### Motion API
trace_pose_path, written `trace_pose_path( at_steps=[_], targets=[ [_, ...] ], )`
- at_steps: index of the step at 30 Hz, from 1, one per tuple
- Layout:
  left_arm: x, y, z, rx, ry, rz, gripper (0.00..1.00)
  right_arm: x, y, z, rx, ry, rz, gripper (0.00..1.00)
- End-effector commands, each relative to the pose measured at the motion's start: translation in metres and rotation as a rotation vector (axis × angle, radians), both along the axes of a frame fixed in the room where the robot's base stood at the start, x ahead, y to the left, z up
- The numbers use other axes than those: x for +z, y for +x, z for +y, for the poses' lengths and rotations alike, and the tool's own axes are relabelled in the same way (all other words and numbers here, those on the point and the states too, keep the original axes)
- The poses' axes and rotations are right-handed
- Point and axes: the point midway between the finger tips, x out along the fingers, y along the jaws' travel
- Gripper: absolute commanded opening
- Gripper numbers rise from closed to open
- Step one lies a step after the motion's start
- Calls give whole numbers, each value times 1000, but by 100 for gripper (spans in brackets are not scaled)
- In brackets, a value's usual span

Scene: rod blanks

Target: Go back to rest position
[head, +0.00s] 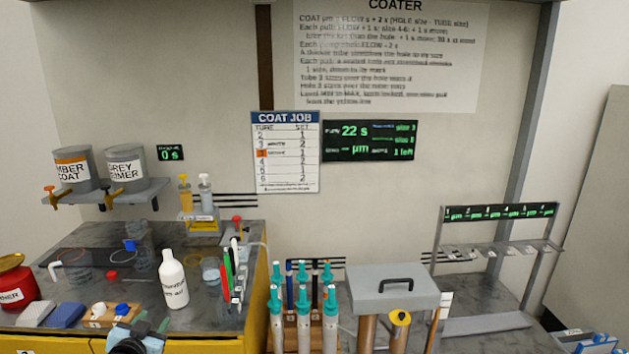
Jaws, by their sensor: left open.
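My left gripper (148,325) shows at the bottom left edge, at the front of the dark bench top. Only its upper part is in frame, with its jaws open, and I see nothing held between them. It is near the wooden block (101,315) and in front of the white bottle (173,279), apart from the bottle. My right gripper is not in view.
Left bench (205,243) carries a red can (14,284), blue sponge (66,314) and pens (228,270). Teal-capped tubes (303,310) stand in the middle, beside a grey lidded box (392,288). A grey gauge frame (498,247) stands right. Two paint pots (74,172) sit on a wall shelf.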

Motion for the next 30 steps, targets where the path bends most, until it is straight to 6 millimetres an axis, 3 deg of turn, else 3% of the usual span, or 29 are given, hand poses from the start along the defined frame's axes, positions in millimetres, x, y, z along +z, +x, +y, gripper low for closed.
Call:
trace_pose_path(
  at_steps=[1, 8, 11, 14, 18, 24, 30],
  targets=[
    [-20, -14, -10, -15, -2, 22, 42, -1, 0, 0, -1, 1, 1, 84],
    [-78, -68, -43, -58, -32, 102, 42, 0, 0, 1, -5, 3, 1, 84],
    [-106, -102, -61, -78, -54, 146, 42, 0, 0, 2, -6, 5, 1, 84],
    [-136, -145, -81, -98, -83, 201, 42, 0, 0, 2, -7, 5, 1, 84],
    [-173, -218, -111, -122, -135, 286, 42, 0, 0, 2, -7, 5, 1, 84],
    [-202, -323, -148, -136, -216, 402, 42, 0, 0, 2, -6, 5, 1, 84],
    [-207, -410, -174, -127, -289, 499, 42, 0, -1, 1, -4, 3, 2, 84]
  ],
)
